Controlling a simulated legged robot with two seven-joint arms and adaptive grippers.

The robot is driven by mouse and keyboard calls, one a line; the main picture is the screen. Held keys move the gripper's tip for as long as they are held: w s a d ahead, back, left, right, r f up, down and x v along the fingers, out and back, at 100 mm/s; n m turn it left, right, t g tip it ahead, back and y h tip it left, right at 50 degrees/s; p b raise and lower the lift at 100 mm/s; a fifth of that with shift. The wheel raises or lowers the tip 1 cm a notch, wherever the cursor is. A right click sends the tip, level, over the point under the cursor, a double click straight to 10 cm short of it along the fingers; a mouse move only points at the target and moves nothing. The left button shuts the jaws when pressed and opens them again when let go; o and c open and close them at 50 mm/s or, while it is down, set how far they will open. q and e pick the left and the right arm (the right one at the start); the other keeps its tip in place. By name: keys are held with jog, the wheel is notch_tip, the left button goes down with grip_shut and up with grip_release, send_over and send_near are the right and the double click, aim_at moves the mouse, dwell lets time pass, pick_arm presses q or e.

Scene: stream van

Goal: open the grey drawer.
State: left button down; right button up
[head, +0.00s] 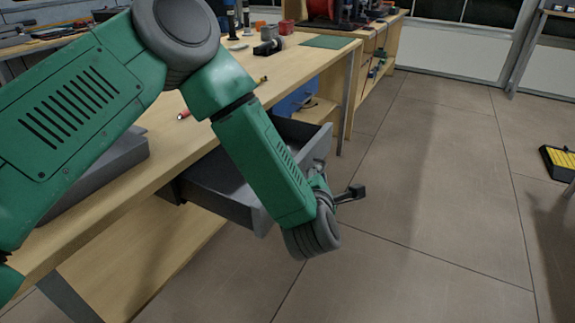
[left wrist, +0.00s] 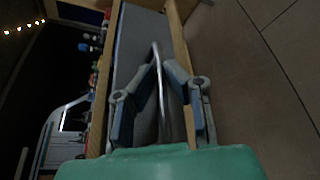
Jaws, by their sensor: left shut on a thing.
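The grey drawer (head: 222,204) is under the wooden workbench and stands pulled out, its open top and inside showing in the head view. My left gripper (head: 326,184) is at the drawer's front, partly hidden behind my own green arm. In the left wrist view, my left gripper (left wrist: 159,78) is shut on the drawer's silvery bar handle (left wrist: 162,105), with a finger on each side of it. The grey drawer front (left wrist: 133,45) lies behind the fingers there. My right gripper is in neither view.
The workbench top (head: 310,55) carries a grey case (head: 105,170), a red-tipped tool and small items at the back. A blue box (head: 296,98) sits on a shelf beyond the drawer. The floor (head: 430,190) to the right is clear, with a yellow-topped crate (head: 560,161) at the far right.

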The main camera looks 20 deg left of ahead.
pick_arm(q)
jog(key=shift+s+d+f, duration=0.15)
jog(key=shift+d, duration=0.75)
jog(key=shift+s+d+f, duration=0.2)
jog(key=shift+d, duration=0.7)
jog(key=shift+s+d+f, duration=0.15)
jog(key=shift+d, duration=0.75)
jog(key=c, duration=1.7)
grip_release()
jog(key=shift+o, duration=0.3)
jog(key=shift+w+r, duration=0.1)
jog(key=shift+w, duration=0.05)
jog(key=shift+r, duration=0.15)
jog(key=v, duration=1.2)
